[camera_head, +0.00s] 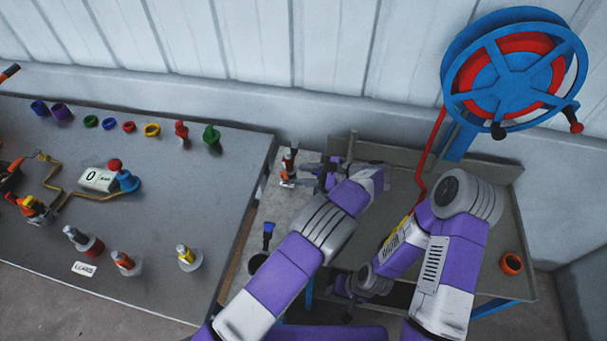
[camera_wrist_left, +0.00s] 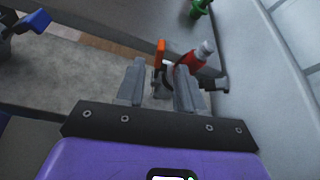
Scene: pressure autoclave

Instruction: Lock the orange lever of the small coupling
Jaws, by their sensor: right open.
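A coupling with an upright orange lever (camera_wrist_left: 160,53) shows in the left wrist view. Beside the lever is a red body with a grey tip (camera_wrist_left: 195,57). In the head view the coupling (camera_head: 288,172) stands on the light surface between the two tables. My left gripper (camera_head: 305,176) is beside it, pointing left. In the left wrist view its fingers (camera_wrist_left: 160,88) are apart, with the lever beyond and between their tips. I cannot tell whether they touch it; the coupling's lower part is partly hidden. My right gripper (camera_head: 346,287) is low, over the grey bench, away from the coupling.
The dark table (camera_head: 140,215) at left holds several coloured rings, fittings and a gauge (camera_head: 98,180). A blue and red hose reel (camera_head: 513,72) is on the wall side. An orange ring (camera_head: 511,263) lies on the grey bench (camera_head: 490,190). A blue-handled tool (camera_head: 268,235) stands near my left arm.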

